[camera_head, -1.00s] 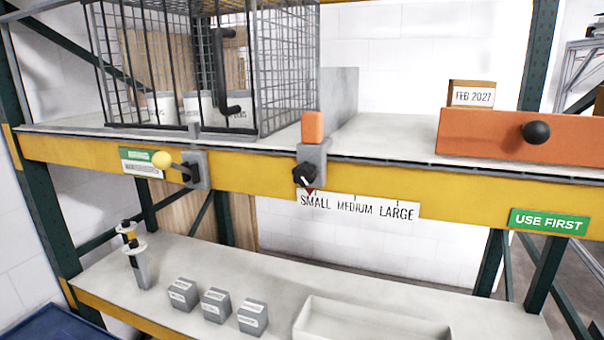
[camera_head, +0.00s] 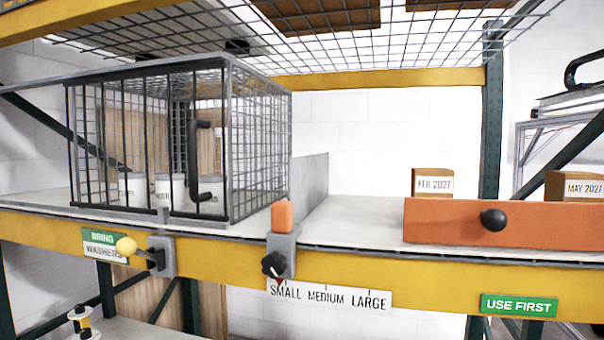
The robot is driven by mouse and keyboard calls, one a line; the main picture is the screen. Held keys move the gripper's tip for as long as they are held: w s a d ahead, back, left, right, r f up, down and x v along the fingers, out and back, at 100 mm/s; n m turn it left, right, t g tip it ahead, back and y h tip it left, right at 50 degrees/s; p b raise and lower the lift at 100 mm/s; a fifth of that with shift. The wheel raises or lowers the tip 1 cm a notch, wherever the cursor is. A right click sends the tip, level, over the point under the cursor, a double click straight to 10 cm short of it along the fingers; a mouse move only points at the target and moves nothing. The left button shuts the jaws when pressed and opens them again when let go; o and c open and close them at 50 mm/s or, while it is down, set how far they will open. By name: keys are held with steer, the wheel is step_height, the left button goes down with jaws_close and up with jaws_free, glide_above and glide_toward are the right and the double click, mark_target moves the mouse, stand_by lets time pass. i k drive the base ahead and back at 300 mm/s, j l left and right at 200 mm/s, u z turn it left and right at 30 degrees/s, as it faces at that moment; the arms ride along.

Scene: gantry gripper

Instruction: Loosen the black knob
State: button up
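A black knob (camera_head: 273,265) with a red pointer below it sits on the front of a grey block (camera_head: 284,245) on the yellow shelf beam. An orange piece (camera_head: 282,216) stands on top of that block. The pointer is by the SMALL end of a white scale plate (camera_head: 330,297) that reads SMALL, MEDIUM, LARGE. A round black ball knob (camera_head: 493,219) is on the front of an orange panel (camera_head: 440,222) at right. My gripper is not in view.
A wire cage (camera_head: 255,150) with a black handle (camera_head: 203,160) holds white containers. A yellow ball lever (camera_head: 126,246) is on the beam's left. Dated boxes (camera_head: 433,184) stand behind the orange panel. A wire mesh shelf is overhead. A grey divider (camera_head: 310,187) stands beside the cage.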

mark_target(274, 264)
steer(key=i+j+z, duration=0.35)
steer(key=j, duration=0.45)
steer(key=i+j+z, duration=0.15)
steer(key=i+j, duration=0.15)
steer(key=j, duration=0.1)
